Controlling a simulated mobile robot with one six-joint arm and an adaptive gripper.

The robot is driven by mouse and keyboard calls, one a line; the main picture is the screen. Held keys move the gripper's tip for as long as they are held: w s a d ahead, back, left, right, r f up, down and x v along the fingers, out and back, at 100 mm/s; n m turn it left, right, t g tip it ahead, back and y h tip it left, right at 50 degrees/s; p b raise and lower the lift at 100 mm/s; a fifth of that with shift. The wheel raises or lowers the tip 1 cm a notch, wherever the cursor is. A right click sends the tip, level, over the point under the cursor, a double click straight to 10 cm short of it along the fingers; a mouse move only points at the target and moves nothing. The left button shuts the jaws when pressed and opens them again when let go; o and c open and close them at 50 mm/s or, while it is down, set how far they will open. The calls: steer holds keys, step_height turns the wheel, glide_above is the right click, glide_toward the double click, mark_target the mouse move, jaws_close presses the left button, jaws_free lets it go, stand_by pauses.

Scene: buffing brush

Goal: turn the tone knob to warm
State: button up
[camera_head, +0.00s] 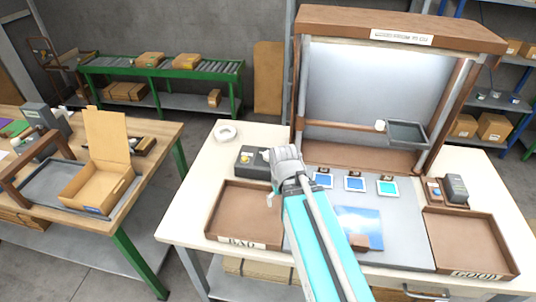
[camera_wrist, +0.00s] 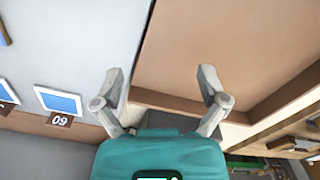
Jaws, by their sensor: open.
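A dark shape behind the gripper body there may be the box, mostly hidden.
A wooden light booth (camera_head: 400,28) rises at the back. A white roll (camera_head: 227,132) lies left.

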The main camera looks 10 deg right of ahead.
mark_target(268, 154)
steer(key=w+r+n+p, duration=0.4)
steer(key=w+r+p, duration=0.2)
steer(key=w, duration=0.5)
steer(key=w+r+n+p, duration=0.4)
steer(key=w+r+p, duration=0.3)
steer(key=w, duration=0.5)
steer(key=shift+d+r, duration=0.25)
steer(key=shift+f, duration=0.25)
step_height(268, 154, down, 13)
steer(key=b, duration=1.3)
steer(key=shift+f, duration=0.15)
steer(key=shift+b, duration=0.3)
steer(key=c, duration=1.1)
